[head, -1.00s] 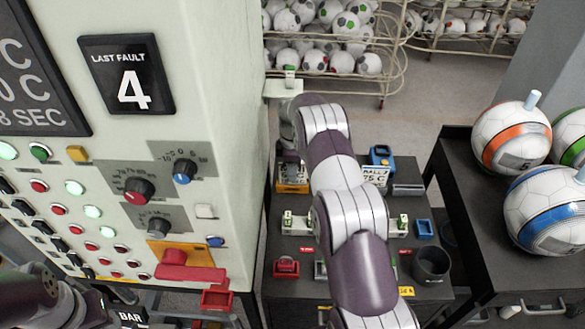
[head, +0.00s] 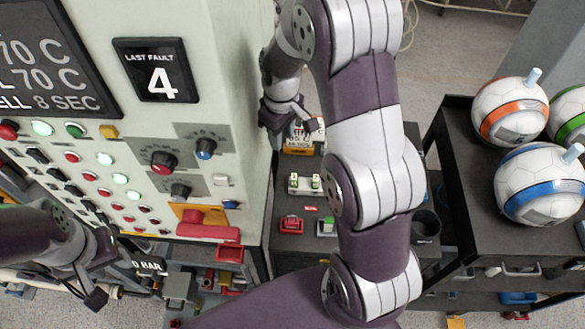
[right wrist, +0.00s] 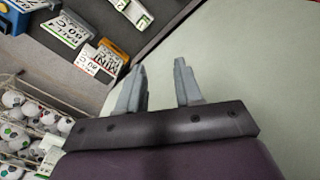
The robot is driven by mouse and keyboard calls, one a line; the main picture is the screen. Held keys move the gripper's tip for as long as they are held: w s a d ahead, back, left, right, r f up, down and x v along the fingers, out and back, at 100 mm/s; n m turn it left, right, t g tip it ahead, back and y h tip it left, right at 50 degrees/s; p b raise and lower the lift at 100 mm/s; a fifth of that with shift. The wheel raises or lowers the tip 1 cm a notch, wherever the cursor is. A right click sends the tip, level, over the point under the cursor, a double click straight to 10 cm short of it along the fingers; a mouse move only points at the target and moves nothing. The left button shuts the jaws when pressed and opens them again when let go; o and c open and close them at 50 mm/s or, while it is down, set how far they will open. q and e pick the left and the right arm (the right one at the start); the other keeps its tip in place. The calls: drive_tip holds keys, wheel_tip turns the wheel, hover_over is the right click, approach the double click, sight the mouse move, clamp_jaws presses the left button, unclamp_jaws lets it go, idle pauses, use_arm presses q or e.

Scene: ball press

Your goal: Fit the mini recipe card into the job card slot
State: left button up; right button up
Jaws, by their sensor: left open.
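The white mini recipe card (right wrist: 98,62), its print partly readable as "MINI", stands in an orange holder (right wrist: 110,48) in the right wrist view. In the head view the orange holder (head: 298,150) is on the dark cart top beside the machine, partly behind my right gripper (head: 288,122). My right gripper is open and empty in the right wrist view (right wrist: 158,68), its fingers apart from the card, which lies to their left. My left gripper (head: 92,285) is open in front of the button panel, low at the left. I cannot make out the job card slot for certain.
The pale machine wall (right wrist: 245,70) is close on the right of my right gripper. Green-and-white fixtures (head: 305,183) and red blocks (head: 291,225) occupy the cart. A white ball-temperature card (right wrist: 66,32) stands near the mini card. Balls (head: 510,110) sit on the right-hand cart.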

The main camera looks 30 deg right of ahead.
drive_tip(key=s+a+r+m+t, duration=0.1)
drive_tip(key=s+a+m, duration=0.1)
drive_tip(key=s, duration=0.5)
drive_tip(key=s+a+r+m, duration=0.1)
drive_tip(key=s+a+m, duration=0.15)
drive_tip(key=s, duration=0.45)
wheel_tip(320, 180, down, 12)
drive_tip(key=b, duration=1.2)
drive_tip(key=shift+f, duration=0.25)
drive_tip(key=shift+w, duration=0.1)
